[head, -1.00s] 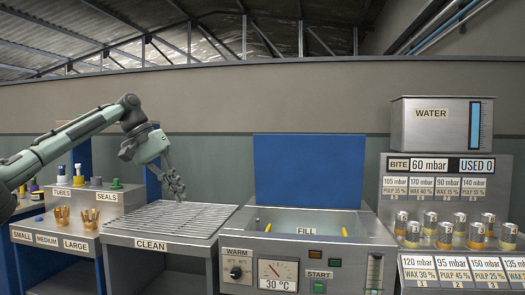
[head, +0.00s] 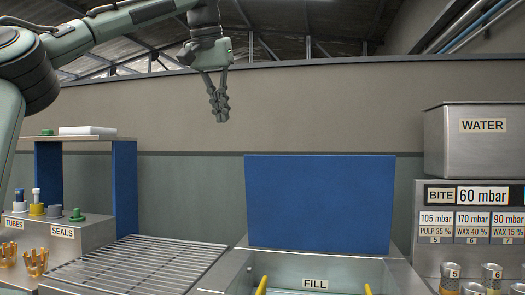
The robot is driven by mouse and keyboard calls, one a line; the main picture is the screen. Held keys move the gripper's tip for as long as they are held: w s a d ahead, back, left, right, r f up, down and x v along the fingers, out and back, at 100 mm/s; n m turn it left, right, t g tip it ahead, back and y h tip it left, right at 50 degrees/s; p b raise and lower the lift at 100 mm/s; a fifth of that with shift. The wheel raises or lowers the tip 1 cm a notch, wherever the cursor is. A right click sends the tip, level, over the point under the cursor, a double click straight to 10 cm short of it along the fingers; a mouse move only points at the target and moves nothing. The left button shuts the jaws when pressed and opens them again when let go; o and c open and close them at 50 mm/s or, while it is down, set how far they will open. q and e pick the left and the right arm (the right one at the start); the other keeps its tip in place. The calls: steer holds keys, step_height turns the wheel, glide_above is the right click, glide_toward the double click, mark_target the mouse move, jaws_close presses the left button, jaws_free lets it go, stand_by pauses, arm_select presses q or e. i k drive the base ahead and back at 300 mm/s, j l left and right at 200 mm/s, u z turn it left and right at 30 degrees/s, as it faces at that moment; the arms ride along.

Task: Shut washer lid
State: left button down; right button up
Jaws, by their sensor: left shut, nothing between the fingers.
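The washer lid (head: 319,203) is a flat blue panel standing upright, open, at the back of the washer. The washer's steel tub (head: 335,266) is open in front of it, with a FILL label (head: 315,284) and two yellow pieces at its front. My left gripper (head: 221,117) is shut and empty, pointing down, in the air above and to the left of the lid, apart from it. My right gripper is not in view.
A slatted steel CLEAN rack (head: 150,268) lies left of the washer. A blue-legged shelf (head: 124,190) stands behind a box of tubes and seals (head: 70,238). A WATER tank (head: 476,145) and labelled panel (head: 470,222) stand on the right.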

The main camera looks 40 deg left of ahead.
mark_target(332, 203)
steer(key=i+j, duration=0.75)
steer(key=i, duration=0.1)
